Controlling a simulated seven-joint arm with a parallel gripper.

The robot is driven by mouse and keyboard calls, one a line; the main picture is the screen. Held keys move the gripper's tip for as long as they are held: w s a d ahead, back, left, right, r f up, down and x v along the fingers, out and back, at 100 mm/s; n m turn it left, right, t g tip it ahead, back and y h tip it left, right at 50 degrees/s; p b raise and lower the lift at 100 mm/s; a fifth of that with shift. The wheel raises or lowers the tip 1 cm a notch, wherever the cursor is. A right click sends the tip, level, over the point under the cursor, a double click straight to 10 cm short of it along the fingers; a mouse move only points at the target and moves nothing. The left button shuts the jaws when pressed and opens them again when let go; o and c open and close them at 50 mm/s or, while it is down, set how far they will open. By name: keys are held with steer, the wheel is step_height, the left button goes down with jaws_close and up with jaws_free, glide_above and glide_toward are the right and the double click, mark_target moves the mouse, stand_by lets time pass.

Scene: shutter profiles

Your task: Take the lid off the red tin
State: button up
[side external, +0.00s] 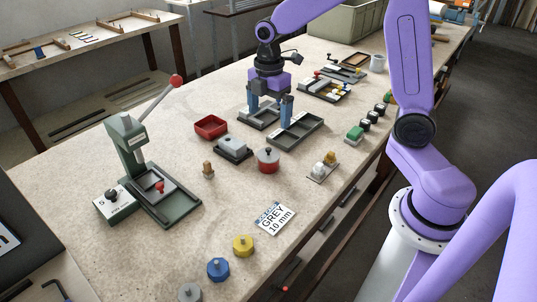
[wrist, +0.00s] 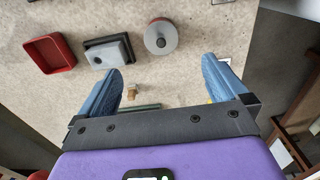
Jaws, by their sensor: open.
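The red tin (side external: 268,165) stands on the bench near the middle of the side view. A round grey lid (side external: 268,154) with a small dark knob sits on it. In the wrist view the lid (wrist: 162,44) shows from above, with a bit of red at its edge, ahead of the fingertips and between their lines. My gripper (side external: 269,112) is open and empty, its blue fingers pointing down over the trays behind the tin. Its two fingers also show spread apart in the wrist view (wrist: 162,68). Nothing touches the tin.
An open red box (side external: 210,127) and a grey block in a dark tray (side external: 233,149) stand left of the tin. A small brass piece (side external: 208,170) is in front. A green lever press (side external: 133,150) stands further left. A grey-green tray (side external: 296,131) lies beneath my fingers.

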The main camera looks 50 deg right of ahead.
glide_above(268, 148)
step_height(268, 148, down, 6)
steer(key=shift+d+r, duration=0.15)
steer(key=shift+r, duration=0.05)
steer(key=shift+s+a+f, duration=0.1)
steer(key=shift+f, duration=1.35)
steer(key=shift+a+f, duration=0.1)
steer(key=shift+f, duration=1.35)
steer(key=c, duration=1.1)
